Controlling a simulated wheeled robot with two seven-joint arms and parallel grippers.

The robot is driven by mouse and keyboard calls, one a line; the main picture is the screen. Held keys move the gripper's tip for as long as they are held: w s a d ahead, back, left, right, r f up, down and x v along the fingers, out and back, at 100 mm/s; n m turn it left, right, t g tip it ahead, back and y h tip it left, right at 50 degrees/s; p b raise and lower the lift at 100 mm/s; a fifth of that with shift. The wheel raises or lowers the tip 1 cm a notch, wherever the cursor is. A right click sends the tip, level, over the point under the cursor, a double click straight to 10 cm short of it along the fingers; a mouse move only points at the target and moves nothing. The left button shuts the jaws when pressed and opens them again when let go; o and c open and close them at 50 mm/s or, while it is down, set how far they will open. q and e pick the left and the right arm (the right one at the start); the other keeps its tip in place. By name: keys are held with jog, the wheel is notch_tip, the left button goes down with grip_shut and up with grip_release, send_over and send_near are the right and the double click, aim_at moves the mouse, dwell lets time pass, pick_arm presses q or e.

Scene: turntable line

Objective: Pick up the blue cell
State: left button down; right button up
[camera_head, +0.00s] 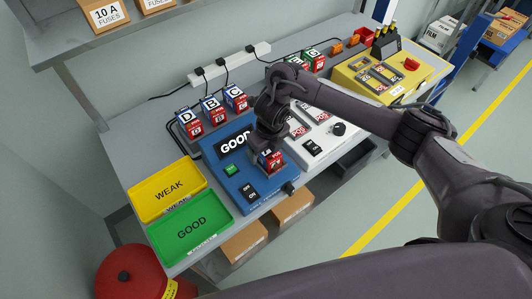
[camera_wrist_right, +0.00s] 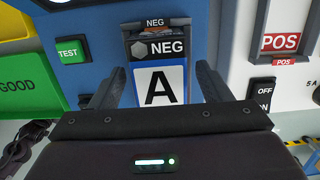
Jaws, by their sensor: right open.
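A blue cell marked A (camera_wrist_right: 158,84) sits in the slot of the blue tester (camera_head: 218,165), its NEG end toward the top of the wrist view. In the head view its red POS end (camera_head: 272,161) shows below my right gripper (camera_head: 267,146). My right gripper is open, with one finger on each side of the cell in the wrist view (camera_wrist_right: 158,90). I cannot tell whether the fingers touch it. The tester's display (camera_head: 235,143) reads GOOD. More blue-topped cells, D (camera_head: 188,122), B (camera_head: 211,112) and C (camera_head: 236,98), stand behind the tester. My left gripper is out of view.
A yellow WEAK tray (camera_head: 168,190) and a green GOOD tray (camera_head: 190,228) lie left of the tester. A white unit (camera_head: 325,126) with red POS cells stands right of it, and a yellow unit (camera_head: 408,85) farther right. A power strip (camera_head: 229,63) runs behind.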

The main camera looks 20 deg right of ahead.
jog(key=shift+f, duration=0.2)
dwell(0.3)
jog(key=c, duration=1.4)
jog(key=shift+r, duration=0.1)
grip_shut()
